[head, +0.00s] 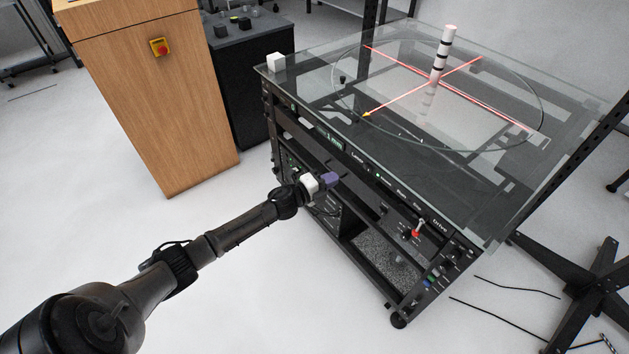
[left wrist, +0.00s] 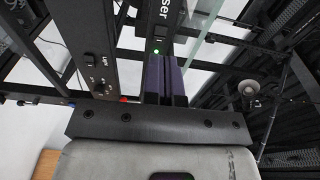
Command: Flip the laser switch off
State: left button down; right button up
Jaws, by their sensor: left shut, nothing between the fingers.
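The front panel of the rack table carries a "Laser" label (head: 357,156). The label's last letters also show at the top of the left wrist view (left wrist: 165,12). Below them is a small dark switch area (left wrist: 160,31) and a lit green light (left wrist: 156,51). My left gripper (head: 333,180) has purple fingers and is in front of the panel, just below and left of the label. In the left wrist view its fingers (left wrist: 165,80) are together with nothing between them, close to the green light. Contact with the switch cannot be told. My right gripper is not in view.
Red beams cross the round glass turntable (head: 440,95), where a banded white post (head: 442,55) stands. A red-tipped lever (head: 418,228) is further right on the panel. A wooden cabinet (head: 150,95) with a red button stands left.

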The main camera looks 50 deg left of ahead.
pick_arm(q)
jog(key=s, duration=0.1)
jog(key=s+a, duration=0.1)
jog(key=s, duration=0.1)
jog(key=s+p, duration=0.1)
jog(key=shift+s+a, duration=0.2)
jog(key=shift+a, duration=0.15)
